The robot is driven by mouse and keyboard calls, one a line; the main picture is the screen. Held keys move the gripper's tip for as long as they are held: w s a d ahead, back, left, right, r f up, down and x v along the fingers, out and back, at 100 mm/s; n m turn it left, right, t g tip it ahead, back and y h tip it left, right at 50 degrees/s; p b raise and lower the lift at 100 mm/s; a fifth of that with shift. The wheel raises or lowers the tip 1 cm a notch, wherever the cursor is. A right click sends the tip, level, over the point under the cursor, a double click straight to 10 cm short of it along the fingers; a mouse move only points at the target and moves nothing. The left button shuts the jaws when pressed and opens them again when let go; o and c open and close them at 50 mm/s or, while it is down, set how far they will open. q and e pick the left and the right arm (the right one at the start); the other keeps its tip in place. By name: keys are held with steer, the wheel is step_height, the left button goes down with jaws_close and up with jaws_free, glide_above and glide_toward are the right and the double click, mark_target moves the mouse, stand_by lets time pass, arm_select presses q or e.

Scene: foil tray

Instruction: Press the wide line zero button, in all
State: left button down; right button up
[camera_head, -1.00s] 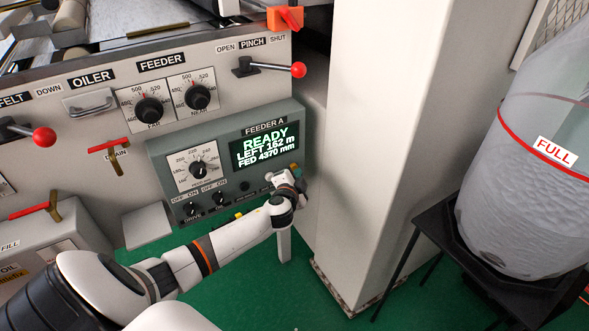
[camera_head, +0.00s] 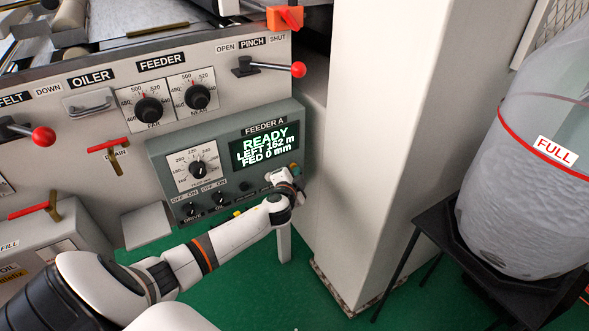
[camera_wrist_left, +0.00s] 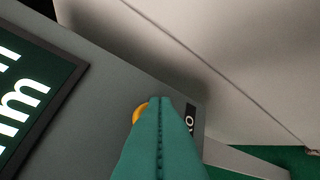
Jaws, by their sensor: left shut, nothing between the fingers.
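The control panel marked FEEDER A (camera_head: 215,150) is on the machine front. Its screen (camera_head: 264,146) reads READY, LEFT 162 m, FED 0 mm. My left gripper (camera_head: 293,172) is at the panel's right end, below and right of the screen. In the left wrist view its teal fingers (camera_wrist_left: 160,105) are shut with nothing between them. Whether the fingertips touch a button cannot be told. The zero button cannot be identified by its label. My right gripper is not in view.
Drive and oil switches (camera_head: 204,203) and a dial (camera_head: 198,170) are left of my gripper on the panel. A red-knobbed pinch lever (camera_head: 298,69) is above. A white column (camera_head: 375,150) stands close on the right, with a FULL bag (camera_head: 530,180) beyond.

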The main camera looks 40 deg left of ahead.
arm_select(q)
steer(key=shift+d, duration=0.1)
steer(key=shift+s+d, duration=0.35)
steer(key=shift+d, duration=0.3)
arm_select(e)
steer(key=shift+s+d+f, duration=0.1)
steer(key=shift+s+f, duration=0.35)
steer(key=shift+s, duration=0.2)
arm_select(q)
steer(key=shift+d, duration=0.15)
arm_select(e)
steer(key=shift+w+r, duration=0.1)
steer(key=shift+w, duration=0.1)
